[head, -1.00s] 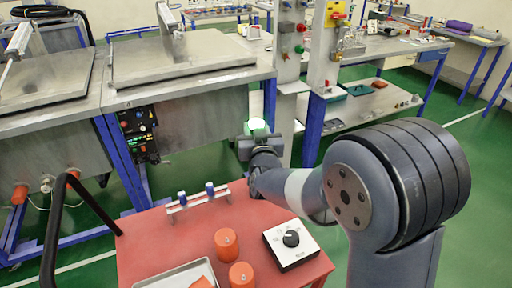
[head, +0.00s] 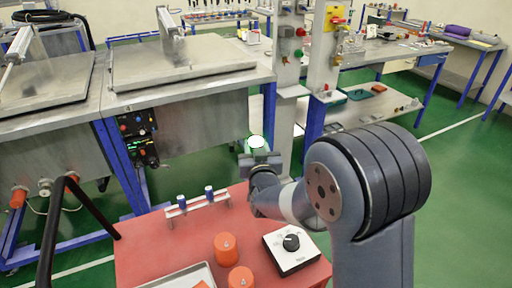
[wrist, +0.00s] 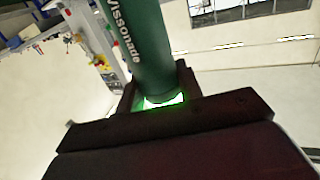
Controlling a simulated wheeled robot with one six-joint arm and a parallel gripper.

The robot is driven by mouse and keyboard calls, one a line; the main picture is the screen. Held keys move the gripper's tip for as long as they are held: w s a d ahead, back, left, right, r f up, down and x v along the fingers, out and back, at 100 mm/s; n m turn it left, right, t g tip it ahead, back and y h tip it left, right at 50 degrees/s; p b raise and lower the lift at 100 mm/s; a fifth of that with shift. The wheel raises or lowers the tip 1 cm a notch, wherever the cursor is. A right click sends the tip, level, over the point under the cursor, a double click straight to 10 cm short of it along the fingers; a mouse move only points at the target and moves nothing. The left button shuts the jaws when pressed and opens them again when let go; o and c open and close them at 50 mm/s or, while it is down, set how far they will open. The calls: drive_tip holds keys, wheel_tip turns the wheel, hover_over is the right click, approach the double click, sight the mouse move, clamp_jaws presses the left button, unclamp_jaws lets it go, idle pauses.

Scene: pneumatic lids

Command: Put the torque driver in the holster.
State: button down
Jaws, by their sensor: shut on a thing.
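My gripper (wrist: 160,97) is shut on the torque driver (wrist: 138,45), a dark green cylinder with white lettering. A bright green glow shows where the driver meets the jaws in the wrist view. In the head view my gripper (head: 259,158) is beyond the cart's far right corner. There the driver (head: 257,142) shows mainly as a bright whitish round end above the jaws; the rest is hidden or too small to tell. I cannot make out the holster for certain. A small rack (head: 196,206) with two blue uprights stands on the red cart (head: 150,255).
The cart also holds two orange cylinders (head: 226,248), a white box with a black knob (head: 290,250) and a metal tray (head: 180,278). Steel tanks with lids (head: 180,65) and a post with buttons (head: 288,50) stand behind. Green floor is open at right.

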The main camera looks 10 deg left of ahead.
drive_tip(key=shift+f+b, duration=0.25)
drive_tip(key=shift+b, duration=0.15)
drive_tip(key=c, duration=1)
unclamp_jaws()
drive_tip(key=shift+o, duration=0.2)
drive_tip(key=shift+r, duration=0.1)
drive_tip(key=shift+r+p, duration=0.5)
drive_tip(key=shift+p, duration=0.4)
drive_tip(key=b+v, duration=0.2)
drive_tip(key=v, duration=1)
